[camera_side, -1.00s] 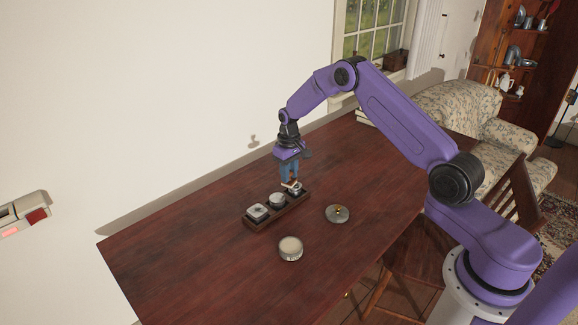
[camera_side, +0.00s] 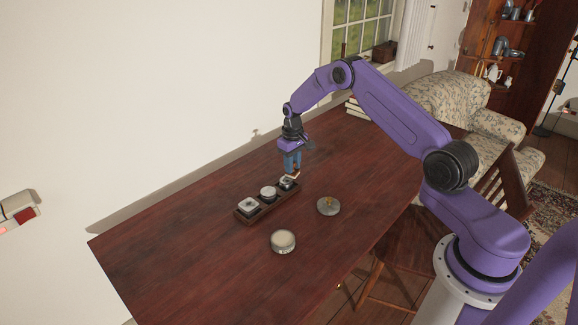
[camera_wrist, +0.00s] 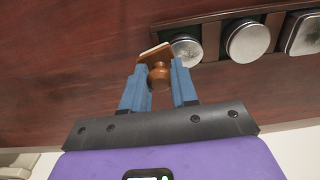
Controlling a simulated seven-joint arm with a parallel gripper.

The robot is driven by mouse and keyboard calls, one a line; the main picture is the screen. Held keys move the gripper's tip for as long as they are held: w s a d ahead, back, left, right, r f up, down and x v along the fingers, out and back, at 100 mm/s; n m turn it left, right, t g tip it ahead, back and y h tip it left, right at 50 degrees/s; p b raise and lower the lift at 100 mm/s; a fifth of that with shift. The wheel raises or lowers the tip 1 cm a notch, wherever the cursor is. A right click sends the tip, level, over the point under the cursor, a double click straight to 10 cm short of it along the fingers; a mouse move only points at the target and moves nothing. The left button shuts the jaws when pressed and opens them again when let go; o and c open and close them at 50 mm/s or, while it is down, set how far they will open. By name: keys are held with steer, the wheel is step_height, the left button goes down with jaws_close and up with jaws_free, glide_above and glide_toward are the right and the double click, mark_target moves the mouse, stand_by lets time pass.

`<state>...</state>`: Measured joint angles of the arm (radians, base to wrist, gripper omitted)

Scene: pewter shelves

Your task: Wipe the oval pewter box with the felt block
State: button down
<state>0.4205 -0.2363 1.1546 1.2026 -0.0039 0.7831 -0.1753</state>
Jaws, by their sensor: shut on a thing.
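My gripper (camera_side: 291,172) is shut on the brown wooden knob (camera_wrist: 159,76) of a small block, which I take as the felt block (camera_wrist: 154,53). In the side view the block is over the far right end of a dark wooden tray (camera_side: 264,210). The pewter box (camera_side: 287,184) at that end, seemingly the oval one, is partly covered by the block; it also shows in the wrist view (camera_wrist: 188,51). I cannot tell whether block and box touch. A round pewter box (camera_side: 268,193) and a squarish one (camera_side: 248,205) fill the other compartments.
A pewter lid-like piece with a brass knob (camera_side: 328,206) lies right of the tray. A round tin with a pale top (camera_side: 283,241) stands in front. The table (camera_side: 190,255) is bare at the front left. Books (camera_side: 356,108) lie near the window.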

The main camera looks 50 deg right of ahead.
steer(key=shift+a, duration=3.2)
step_height(320, 180, up, 8)
steer(key=shift+d, duration=0.15)
